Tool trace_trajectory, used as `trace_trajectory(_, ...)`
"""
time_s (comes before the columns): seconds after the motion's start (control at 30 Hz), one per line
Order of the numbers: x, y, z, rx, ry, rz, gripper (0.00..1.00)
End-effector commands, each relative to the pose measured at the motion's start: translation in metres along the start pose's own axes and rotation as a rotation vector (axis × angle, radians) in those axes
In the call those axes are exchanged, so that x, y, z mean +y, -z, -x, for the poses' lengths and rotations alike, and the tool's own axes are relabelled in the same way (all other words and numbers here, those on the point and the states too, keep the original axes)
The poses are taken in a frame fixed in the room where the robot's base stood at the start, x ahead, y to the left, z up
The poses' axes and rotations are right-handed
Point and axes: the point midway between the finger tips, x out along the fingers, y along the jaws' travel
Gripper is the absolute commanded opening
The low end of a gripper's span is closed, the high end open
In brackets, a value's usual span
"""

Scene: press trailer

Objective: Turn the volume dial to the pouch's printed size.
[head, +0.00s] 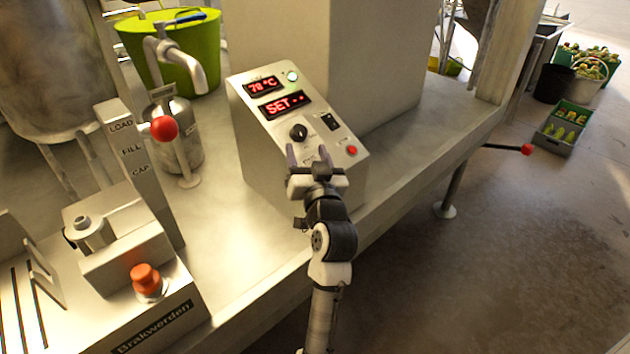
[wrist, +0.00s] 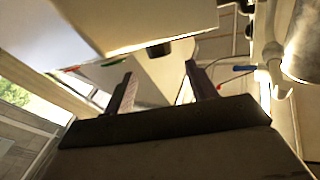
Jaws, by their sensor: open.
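The control box (head: 246,145) stands on the metal bench, with a sloped front panel. The black round volume dial (head: 299,132) sits in the middle of that panel, with a light mark on it. Above it, one red display (head: 263,86) reads about 78 °C and another (head: 281,105) reads "SET" with dots. My gripper (head: 306,154) is open and empty, its fingers pointing at the panel just below the dial. In the wrist view the two fingers (wrist: 157,88) are apart with nothing between them. I cannot make out a pouch or its printed size.
A red-knobbed lever (head: 164,128) and a LOAD/FILL/CAP post (head: 128,150) stand left. The bench front right of the box is clear.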

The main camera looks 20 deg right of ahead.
Motion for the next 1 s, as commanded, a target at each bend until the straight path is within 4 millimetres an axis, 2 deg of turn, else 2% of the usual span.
trace_trajectory(0.03,0.002,-0.003,0.014,0.001,-0.002,0.0,0.57)
trace_trajectory(0.2,0.001,-0.003,0.049,0.0,-0.002,-0.001,0.57)
trace_trajectory(0.4,0.001,-0.001,0.074,0.001,0.0,-0.001,0.57)
trace_trajectory(0.63,0.0,0.0,0.081,0.0,0.0,-0.001,0.57)
trace_trajectory(1.0,0.007,-0.002,0.074,-0.028,-0.061,0.002,0.56)
